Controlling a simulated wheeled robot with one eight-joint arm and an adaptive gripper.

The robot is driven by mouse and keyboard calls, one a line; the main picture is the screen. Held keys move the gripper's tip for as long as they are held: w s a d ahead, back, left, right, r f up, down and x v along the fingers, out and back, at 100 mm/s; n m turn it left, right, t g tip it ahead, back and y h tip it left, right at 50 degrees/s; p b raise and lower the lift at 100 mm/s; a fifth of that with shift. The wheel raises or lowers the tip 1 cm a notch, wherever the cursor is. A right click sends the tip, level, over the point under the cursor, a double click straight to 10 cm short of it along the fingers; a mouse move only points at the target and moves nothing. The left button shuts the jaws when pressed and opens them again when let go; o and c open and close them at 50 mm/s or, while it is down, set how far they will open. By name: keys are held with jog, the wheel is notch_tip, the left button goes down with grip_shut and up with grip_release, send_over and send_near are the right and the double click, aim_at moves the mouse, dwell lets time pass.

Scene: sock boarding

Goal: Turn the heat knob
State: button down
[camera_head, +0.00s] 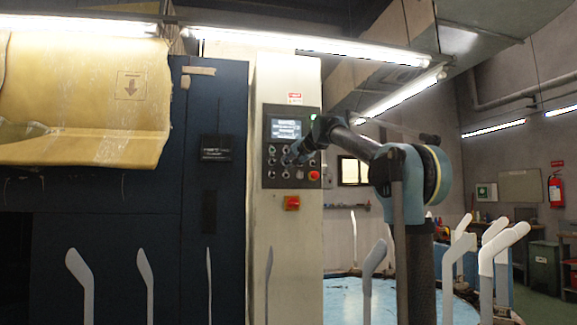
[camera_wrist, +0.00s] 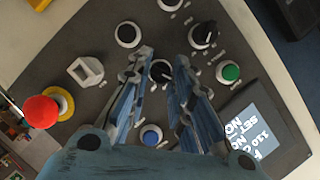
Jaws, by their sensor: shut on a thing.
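The control panel (camera_head: 271,176) is a dark plate on a pale column, with a lit screen, several knobs and buttons. My gripper (camera_head: 294,158) reaches it from the right and covers part of its middle. In the wrist view my gripper (camera_wrist: 165,62) has its two blue fingers on either side of a black knob (camera_wrist: 160,72) with a pale pointer line, and is shut on it. The knob's label is not readable, so I cannot confirm that it is the heat knob. In the head view the gripped knob is hidden.
Close around the fingers are another black knob (camera_wrist: 203,35), a green button (camera_wrist: 229,73), a blue button (camera_wrist: 151,136), a pale square switch (camera_wrist: 85,71) and a red emergency button (camera_wrist: 41,111). White sock forms (camera_head: 373,262) stand below, around a blue table.

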dwell(0.3)
jog(key=c, duration=1.4)
grip_release()
jog(key=shift+c, duration=0.2)
jog(key=shift+d, duration=0.1)
jog(key=v, duration=1.1)
jog(key=shift+s+d, duration=0.3)
jog(key=shift+d, duration=0.05)
jog(key=s+d+f+n+g+h, duration=0.1)
jog(key=s+d+f, duration=0.5)
jog(key=s+f, duration=0.8)
jog(key=s+d+f+n+g+h, duration=0.2)
jog(key=s+f, duration=1.2)
jog(key=f, duration=1.8)
jog(key=s+d+f+n+g+h, duration=0.1)
jog(key=s+d+f+g+h, duration=0.4)
jog(key=s+d+f, duration=0.7)
jog(key=s+f+g, duration=0.2)
jog(key=s+f, duration=0.1)
jog(key=f, duration=0.8)
jog(key=shift+f+n+g, duration=0.3)
jog(key=shift+f+n, duration=0.1)
